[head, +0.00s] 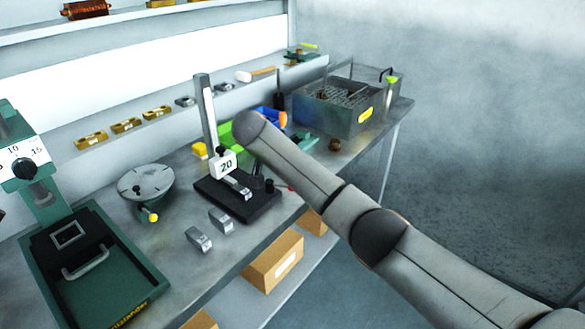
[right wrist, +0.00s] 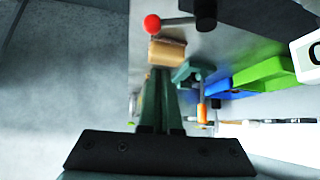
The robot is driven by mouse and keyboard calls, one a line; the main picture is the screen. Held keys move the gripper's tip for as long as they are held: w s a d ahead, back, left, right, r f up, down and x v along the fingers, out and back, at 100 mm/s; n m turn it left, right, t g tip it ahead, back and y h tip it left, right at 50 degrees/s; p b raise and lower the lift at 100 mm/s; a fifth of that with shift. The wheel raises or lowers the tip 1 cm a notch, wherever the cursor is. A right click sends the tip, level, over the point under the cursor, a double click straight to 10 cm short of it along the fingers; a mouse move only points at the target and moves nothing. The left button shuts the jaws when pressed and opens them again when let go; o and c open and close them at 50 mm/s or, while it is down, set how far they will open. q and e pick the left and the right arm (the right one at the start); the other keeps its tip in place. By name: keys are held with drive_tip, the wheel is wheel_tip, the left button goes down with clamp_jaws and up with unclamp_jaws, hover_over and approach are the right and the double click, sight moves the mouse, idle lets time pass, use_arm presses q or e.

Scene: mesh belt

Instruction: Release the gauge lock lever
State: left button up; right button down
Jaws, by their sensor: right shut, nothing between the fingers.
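The gauge stand has a grey column (head: 205,110), a black base (head: 240,200) and a white display (head: 225,163) reading 20. The lock lever with a red knob (right wrist: 152,24) shows at the top of the right wrist view; its rod (right wrist: 178,21) runs right to a dark pivot (right wrist: 206,12). In the head view only a small red tip (head: 291,188) shows beside my right arm. My right gripper (right wrist: 166,68) is shut and empty, its tips just below the knob in the wrist view, apparently apart from it. In the head view my arm hides it. My left gripper is not in view.
A green press (head: 125,262) and a round plate (head: 147,180) stand left of the gauge. Two metal blocks (head: 198,239) lie in front. A green bin (right wrist: 265,74) and blue bin (right wrist: 228,92) lie beyond. A grey basket (head: 340,118) stands at the far right.

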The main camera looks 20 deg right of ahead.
drive_tip(key=v, duration=0.5)
drive_tip(key=shift+w+a, duration=0.25)
drive_tip(key=shift+w, duration=0.1)
